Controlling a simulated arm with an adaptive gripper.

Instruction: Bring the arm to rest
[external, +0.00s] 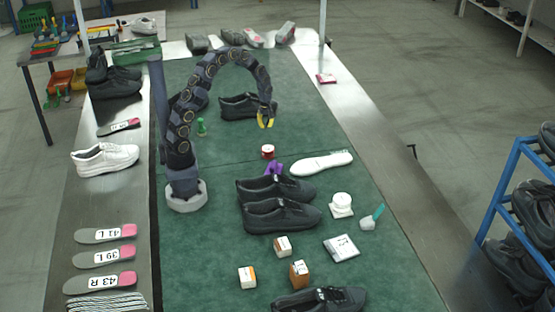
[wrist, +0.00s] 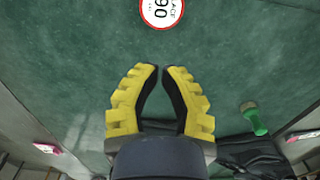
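My gripper (external: 266,122) hangs from my arched arm above the green mat, in front of a black shoe (external: 245,105) in the external view. Its yellow fingers also fill the middle of the wrist view (wrist: 161,70). Their tips come almost together with a thin gap, and only green mat shows between the fingers. Nothing is held. My gripper is apart from the things on the mat.
A blue shoe rack (external: 500,195) stands at right.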

